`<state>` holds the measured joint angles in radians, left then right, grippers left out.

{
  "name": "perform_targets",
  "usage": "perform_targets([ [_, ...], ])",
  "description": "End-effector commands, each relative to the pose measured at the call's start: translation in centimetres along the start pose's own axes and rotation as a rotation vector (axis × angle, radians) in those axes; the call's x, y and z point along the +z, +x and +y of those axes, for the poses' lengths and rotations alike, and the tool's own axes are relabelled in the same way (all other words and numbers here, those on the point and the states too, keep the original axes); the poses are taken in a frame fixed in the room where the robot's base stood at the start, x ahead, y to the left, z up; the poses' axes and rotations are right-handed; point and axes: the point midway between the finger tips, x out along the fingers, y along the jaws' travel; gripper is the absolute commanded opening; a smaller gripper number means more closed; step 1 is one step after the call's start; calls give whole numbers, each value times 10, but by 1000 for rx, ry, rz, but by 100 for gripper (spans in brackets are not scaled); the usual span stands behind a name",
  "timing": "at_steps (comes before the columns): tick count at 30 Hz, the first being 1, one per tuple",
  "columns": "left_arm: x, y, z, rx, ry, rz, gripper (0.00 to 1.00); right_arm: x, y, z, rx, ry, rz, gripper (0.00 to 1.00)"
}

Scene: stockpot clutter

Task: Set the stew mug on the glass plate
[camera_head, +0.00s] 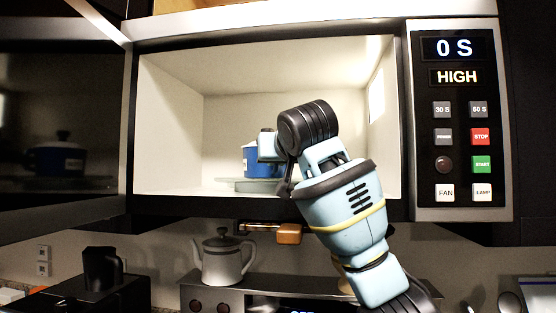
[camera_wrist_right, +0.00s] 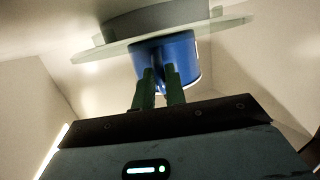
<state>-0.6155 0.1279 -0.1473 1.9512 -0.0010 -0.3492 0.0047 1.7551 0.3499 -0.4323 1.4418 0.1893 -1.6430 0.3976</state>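The blue stew mug (camera_head: 249,158) is inside the lit microwave, partly hidden behind my right arm. The glass plate (camera_head: 246,186) is below it on the cavity floor. The wrist view is upside down: the mug (camera_wrist_right: 181,60) is against or very close to the plate (camera_wrist_right: 105,52), and I cannot tell whether it bears on it. My right gripper's fingers (camera_wrist_right: 160,84) are on both sides of the mug's handle, close together, with blue between them. In the head view my right gripper is mostly hidden by its own wrist. My left gripper is out of view.
The microwave (camera_head: 265,24) has its dark door (camera_head: 60,110) swung open to the left, reflecting a mug. The control panel (camera_head: 462,120) is at the right and reads 0 S, HIGH. Below are a grey kettle (camera_head: 222,260) and a black appliance (camera_head: 100,275). The cavity's left side is free.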

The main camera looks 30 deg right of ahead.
Motion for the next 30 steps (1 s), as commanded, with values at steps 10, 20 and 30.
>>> perform_targets([
  [10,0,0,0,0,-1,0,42,0,0,0,-1,0,0,33],
  [20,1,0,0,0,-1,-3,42,-1,-24,-1,-3,0,4,33],
  [30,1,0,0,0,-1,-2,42,-1,-90,-1,-3,0,4,33],
])
